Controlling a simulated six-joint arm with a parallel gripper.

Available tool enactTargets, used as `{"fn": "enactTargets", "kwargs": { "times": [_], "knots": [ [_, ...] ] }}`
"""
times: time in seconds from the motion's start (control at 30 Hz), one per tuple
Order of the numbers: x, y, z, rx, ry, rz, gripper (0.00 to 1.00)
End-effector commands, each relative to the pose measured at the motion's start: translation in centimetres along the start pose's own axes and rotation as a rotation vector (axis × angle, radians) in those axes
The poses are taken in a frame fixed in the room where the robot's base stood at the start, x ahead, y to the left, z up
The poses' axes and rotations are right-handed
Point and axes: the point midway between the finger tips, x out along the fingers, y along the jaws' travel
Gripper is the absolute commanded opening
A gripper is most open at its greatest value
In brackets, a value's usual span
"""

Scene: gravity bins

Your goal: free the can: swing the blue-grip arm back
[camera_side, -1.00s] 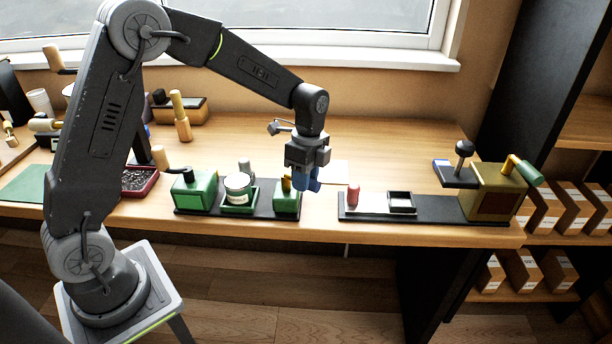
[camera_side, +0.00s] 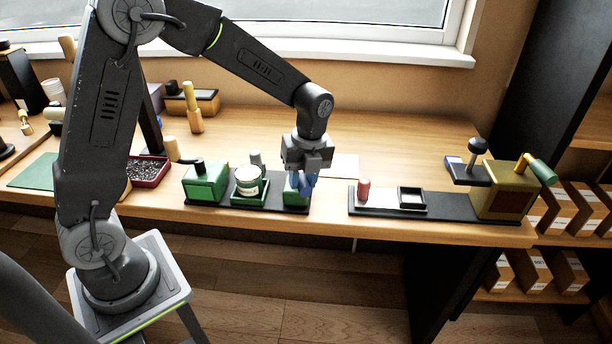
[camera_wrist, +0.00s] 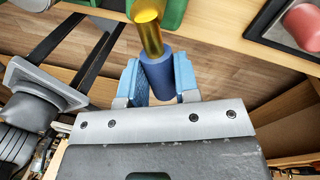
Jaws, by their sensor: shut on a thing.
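My gripper (camera_side: 302,188) is at the right-hand green block (camera_side: 297,198) of the left fixture, pointing down. In the wrist view its light-blue fingers (camera_wrist: 158,82) are shut on the blue grip (camera_wrist: 158,72), one on each side. The grip sits on the end of a brass-yellow arm (camera_wrist: 148,28) that runs to the green block. In the side view the gripper mostly hides this arm. The can (camera_side: 248,180), white and green with a pale top, stands upright in a green holder (camera_side: 250,200) left of my gripper.
A larger green block (camera_side: 205,183) with a dark lever stands left of the can. On the right is a second fixture with a red peg (camera_side: 364,190), a black square tray (camera_side: 412,198) and an olive box (camera_side: 503,190).

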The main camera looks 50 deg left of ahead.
Motion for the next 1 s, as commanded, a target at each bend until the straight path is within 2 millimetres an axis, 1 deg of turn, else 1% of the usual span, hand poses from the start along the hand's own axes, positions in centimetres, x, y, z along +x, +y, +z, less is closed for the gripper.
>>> {"fn": "enactTargets", "kwargs": {
  "times": [0.23, 0.63, 0.67, 0.9, 1.0],
  "knots": [
    [-0.10, 0.21, 0.02, 0.046, -0.008, -0.002, 0.00],
    [-0.10, 0.25, 0.03, 0.055, -0.009, -0.002, 0.00],
    [-0.10, 0.25, 0.03, 0.055, -0.009, -0.002, 0.31],
    [-0.03, 0.25, 0.02, 0.052, -0.008, -0.001, 0.54],
    [-0.01, 0.25, 0.01, 0.051, -0.008, -0.001, 0.55]
  ]
}}
